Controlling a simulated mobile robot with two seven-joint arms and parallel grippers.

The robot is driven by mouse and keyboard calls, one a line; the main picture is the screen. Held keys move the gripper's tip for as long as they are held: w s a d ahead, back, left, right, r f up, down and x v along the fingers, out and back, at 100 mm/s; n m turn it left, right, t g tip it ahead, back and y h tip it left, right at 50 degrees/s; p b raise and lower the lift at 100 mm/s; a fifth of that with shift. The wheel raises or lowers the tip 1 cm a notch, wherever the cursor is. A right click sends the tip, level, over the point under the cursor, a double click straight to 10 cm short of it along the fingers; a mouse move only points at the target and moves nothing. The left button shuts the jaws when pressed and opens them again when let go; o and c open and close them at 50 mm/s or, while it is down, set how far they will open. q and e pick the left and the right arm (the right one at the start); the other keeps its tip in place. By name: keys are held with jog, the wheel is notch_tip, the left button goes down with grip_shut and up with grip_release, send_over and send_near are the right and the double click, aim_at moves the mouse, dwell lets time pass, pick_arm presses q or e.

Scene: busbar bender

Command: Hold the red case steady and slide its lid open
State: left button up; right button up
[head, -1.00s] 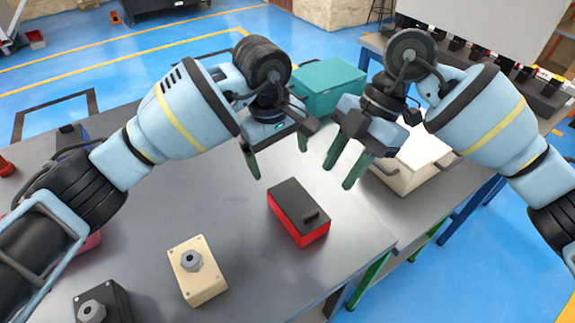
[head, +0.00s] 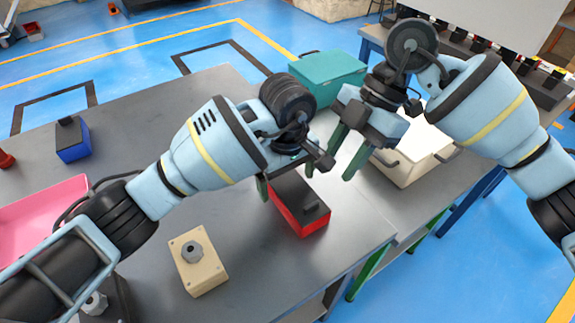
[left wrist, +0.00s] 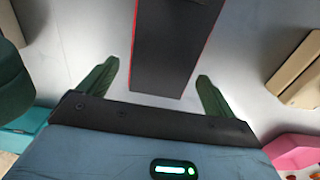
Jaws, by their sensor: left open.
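In the left wrist view the case's dark lid (left wrist: 173,45) lies ahead, between the two green fingers. My left gripper (head: 286,185) is open at the far end of the case, its fingers apart with clear gaps to the sides; my arm hides part of the case there. My right gripper (head: 341,156) hangs above the table to the right of the case, fingers apart and empty.
A beige box with a grey knob (head: 198,262) stands left in front of the case. A teal box (head: 328,80) and a cream bin (head: 414,160) stand behind and to the right. A pink tray (head: 45,215) and a blue box (head: 73,143) are on the left.

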pick_arm(q)
jog(key=shift+f, duration=0.9)
